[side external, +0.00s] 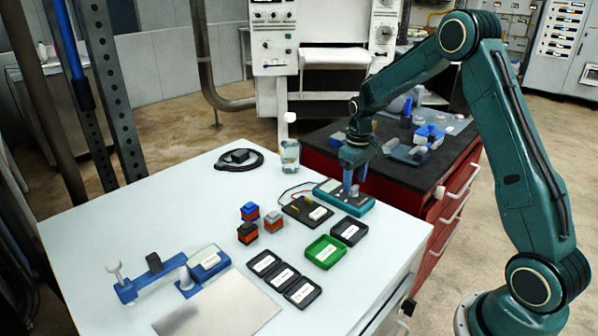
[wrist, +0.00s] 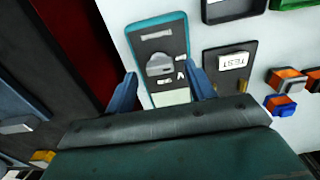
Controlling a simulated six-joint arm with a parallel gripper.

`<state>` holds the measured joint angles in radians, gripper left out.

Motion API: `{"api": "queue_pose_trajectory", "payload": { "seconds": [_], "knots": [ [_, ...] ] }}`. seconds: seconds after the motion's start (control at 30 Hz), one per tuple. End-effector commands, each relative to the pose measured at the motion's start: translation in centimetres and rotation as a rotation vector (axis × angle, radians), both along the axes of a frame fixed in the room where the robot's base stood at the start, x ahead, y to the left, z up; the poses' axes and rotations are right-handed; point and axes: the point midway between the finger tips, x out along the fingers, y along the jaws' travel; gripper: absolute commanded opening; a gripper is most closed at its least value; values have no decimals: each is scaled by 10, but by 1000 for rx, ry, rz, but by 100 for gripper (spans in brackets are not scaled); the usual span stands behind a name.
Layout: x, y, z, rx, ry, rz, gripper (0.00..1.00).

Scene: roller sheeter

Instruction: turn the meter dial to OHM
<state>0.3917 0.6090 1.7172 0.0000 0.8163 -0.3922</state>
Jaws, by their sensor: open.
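The label text is too small to read, so I cannot tell the dial's setting. My gripper (side external: 355,183) is over the meter with its fingers pointing down. In the wrist view the open blue fingers (wrist: 162,72) stand on either side of the meter, with the dial between and a little beyond them. Nothing is held.
A black board marked TEST (wrist: 238,61) lies beside the meter; it also shows in the side view (side external: 296,211). Black trays (side external: 349,232) and a green tray (side external: 325,252) are close by. A glass (side external: 290,155) stands behind. Small coloured blocks (side external: 248,233) sit left.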

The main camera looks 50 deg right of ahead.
Motion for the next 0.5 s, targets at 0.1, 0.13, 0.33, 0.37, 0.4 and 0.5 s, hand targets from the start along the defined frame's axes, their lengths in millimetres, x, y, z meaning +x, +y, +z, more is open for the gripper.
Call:
{"api": "queue_pose_trajectory", "payload": {
  "seconds": [0.1, 0.13, 0.33, 0.37, 0.4, 0.5],
  "knots": [
    [0, 0, -10, 1, 1, 0, 55],
    [0, 0, -12, 0, 1, 0, 55],
    [0, 0, -16, 0, -1, 0, 55],
    [0, 0, -16, 0, -1, 0, 55],
    [0, 0, -16, 0, -1, 0, 55],
    [0, 0, -16, 0, -1, 0, 55]
  ]
}}
